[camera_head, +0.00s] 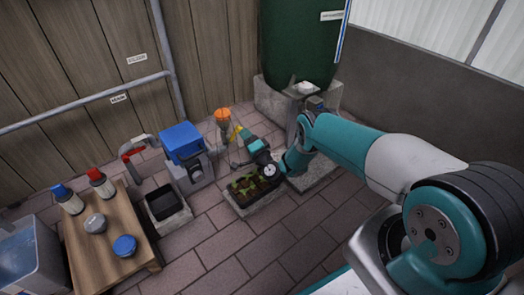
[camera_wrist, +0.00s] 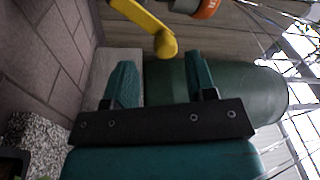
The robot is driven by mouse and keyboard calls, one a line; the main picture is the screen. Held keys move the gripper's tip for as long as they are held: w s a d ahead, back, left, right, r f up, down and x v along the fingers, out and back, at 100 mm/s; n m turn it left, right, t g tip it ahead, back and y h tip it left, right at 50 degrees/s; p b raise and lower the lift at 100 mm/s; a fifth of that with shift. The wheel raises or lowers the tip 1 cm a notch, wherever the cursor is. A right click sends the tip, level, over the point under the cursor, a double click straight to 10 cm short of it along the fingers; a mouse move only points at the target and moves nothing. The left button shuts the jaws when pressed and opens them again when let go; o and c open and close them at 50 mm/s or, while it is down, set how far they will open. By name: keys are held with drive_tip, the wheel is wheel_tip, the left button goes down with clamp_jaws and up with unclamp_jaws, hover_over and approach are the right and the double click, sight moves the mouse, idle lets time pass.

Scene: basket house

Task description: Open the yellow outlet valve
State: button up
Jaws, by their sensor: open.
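The yellow valve lever (camera_wrist: 148,22) shows at the top of the wrist view, with its rounded end pointing toward the space between my fingers. In the head view the yellow lever (camera_head: 236,132) is a small strip just beyond my gripper (camera_head: 244,136). In the wrist view my gripper (camera_wrist: 163,78) is open and empty, with the lever's end just ahead of the fingertips and apparently not between them. An orange part (camera_wrist: 207,8) sits beside the lever; the head view shows an orange-topped post (camera_head: 222,115). The valve body is mostly hidden.
A large green tank (camera_head: 300,42) stands on a concrete block behind my arm. A planter of seedlings (camera_head: 245,190) lies below my gripper. A blue-topped box (camera_head: 181,142) and a wooden table (camera_head: 88,243) with bottles stand left. Paving is clear in front.

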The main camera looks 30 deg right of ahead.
drive_tip(key=s+f+p, duration=0.1)
drive_tip(key=s+p, duration=0.7)
drive_tip(key=s, duration=0.3)
drive_tip(key=shift+s+d, duration=0.15)
drive_tip(key=shift+d, duration=0.3)
drive_tip(key=shift+f, duration=0.1)
drive_tip(key=shift+c, duration=0.5)
